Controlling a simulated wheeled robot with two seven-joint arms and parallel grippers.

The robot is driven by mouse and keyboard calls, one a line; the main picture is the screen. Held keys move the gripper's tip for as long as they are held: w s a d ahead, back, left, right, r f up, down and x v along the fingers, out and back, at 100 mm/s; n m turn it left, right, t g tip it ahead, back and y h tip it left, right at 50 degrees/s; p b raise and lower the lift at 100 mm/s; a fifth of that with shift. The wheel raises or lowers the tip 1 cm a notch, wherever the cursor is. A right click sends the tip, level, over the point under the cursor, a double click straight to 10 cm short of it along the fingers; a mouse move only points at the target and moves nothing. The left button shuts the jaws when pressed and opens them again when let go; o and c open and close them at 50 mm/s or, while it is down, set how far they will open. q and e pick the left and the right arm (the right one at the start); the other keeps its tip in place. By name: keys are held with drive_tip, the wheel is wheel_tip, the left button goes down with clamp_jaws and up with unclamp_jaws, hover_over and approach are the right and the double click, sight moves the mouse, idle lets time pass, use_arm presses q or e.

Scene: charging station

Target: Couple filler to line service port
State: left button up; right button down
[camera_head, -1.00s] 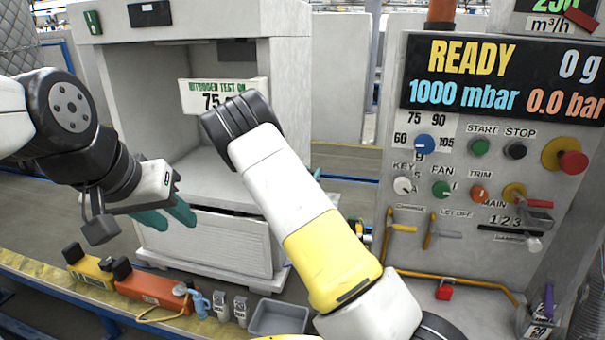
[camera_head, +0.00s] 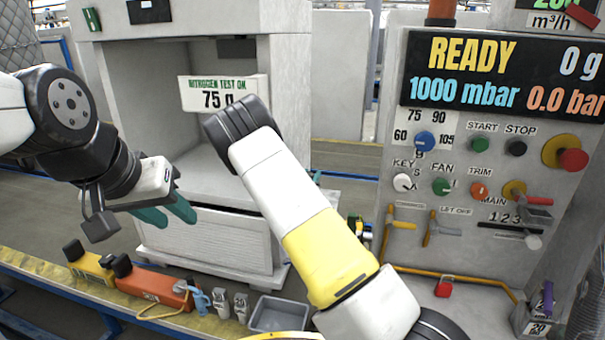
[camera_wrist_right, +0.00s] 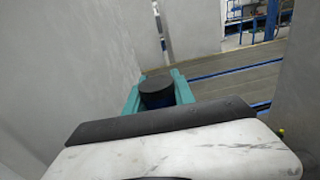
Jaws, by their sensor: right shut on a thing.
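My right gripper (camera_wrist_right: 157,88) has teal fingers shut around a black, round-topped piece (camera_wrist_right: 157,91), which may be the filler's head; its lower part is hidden. In the head view my white and yellow right arm hides nearly all of that gripper and the piece. A pale wall stands close on the left in the right wrist view. I cannot pick out the line service port with certainty. My left gripper (camera_head: 166,213) has teal fingers a little apart and empty, in front of the grey cabinet's left side.
The open grey cabinet (camera_head: 108,20) carries a "NITROGEN TEST OK 75 g" sign (camera_head: 222,93). The control panel (camera_head: 395,175) at right reads READY, 1000 mbar, 0.0 bar. An orange tool (camera_head: 150,287), a yellow tool (camera_head: 88,263) and a grey tray (camera_head: 278,314) lie along the front ledge.

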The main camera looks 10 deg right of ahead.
drive_tip(key=shift+f, duration=1.55)
drive_tip(key=c, duration=1)
unclamp_jaws()
drive_tip(key=shift+o, duration=0.2)
drive_tip(key=shift+f, duration=0.1)
drive_tip(key=shift+s, duration=0.1)
drive_tip(key=v, duration=0.7)
drive_tip(key=shift+s+a, duration=0.25)
